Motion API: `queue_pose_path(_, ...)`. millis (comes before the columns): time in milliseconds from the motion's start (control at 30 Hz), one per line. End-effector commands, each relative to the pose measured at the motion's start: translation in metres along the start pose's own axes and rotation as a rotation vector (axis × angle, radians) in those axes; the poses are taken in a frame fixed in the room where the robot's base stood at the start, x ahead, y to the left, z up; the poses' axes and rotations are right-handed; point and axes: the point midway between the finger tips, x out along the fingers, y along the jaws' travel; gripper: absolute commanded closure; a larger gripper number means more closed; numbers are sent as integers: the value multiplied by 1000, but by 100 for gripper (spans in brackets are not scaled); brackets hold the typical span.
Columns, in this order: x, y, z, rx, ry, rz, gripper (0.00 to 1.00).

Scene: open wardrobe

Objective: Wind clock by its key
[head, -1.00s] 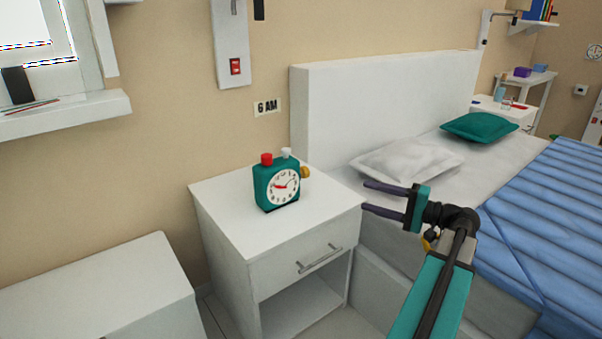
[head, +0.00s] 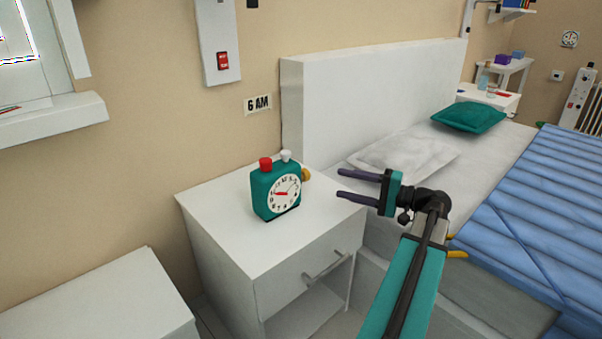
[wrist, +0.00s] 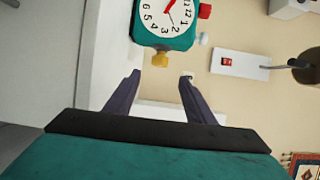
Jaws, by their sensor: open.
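A teal clock (head: 264,203) with a white face stands upright on the white nightstand (head: 232,253). It has a red button (head: 265,163) and a white button (head: 286,156) on top. Its yellow key (head: 306,174) sticks out of its right side, and the key also shows in the wrist view (wrist: 160,59). My gripper (head: 340,184) is open and empty, to the right of the clock and apart from it. In the wrist view the key lies ahead of and between my two fingers (wrist: 159,76), without contact.
The bed's white headboard (head: 370,92) and white pillow (head: 405,155) are behind my gripper. A white cabinet (head: 95,300) stands at the left.

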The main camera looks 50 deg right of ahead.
Motion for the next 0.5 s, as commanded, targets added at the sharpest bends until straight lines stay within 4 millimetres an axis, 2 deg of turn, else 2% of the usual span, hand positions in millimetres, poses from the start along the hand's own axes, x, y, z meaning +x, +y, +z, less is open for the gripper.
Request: queue_pose_path(500,2,1,-1,0,3,0,51)
